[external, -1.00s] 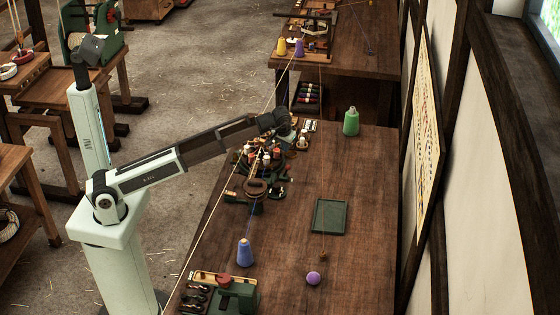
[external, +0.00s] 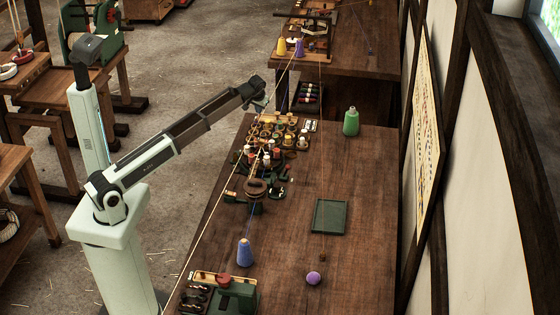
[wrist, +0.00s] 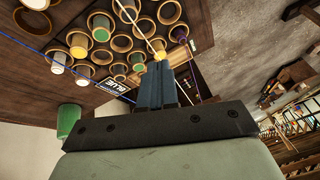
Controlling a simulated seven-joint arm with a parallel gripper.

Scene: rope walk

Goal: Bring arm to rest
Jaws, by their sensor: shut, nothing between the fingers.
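My gripper (wrist: 166,90) shows in the wrist view with its two dark blue fingers together and nothing between them. In the external view my arm reaches up and to the right, and its end (external: 258,98) is raised above the far left edge of the workbench (external: 350,200). The fingers are too small there to make out clearly. In the wrist view the fingertips appear in front of a rack of round holders (wrist: 121,43), apart from the bench surface as far as I can tell.
Strings (external: 226,198) stretch along the bench. Its right side is mostly clear.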

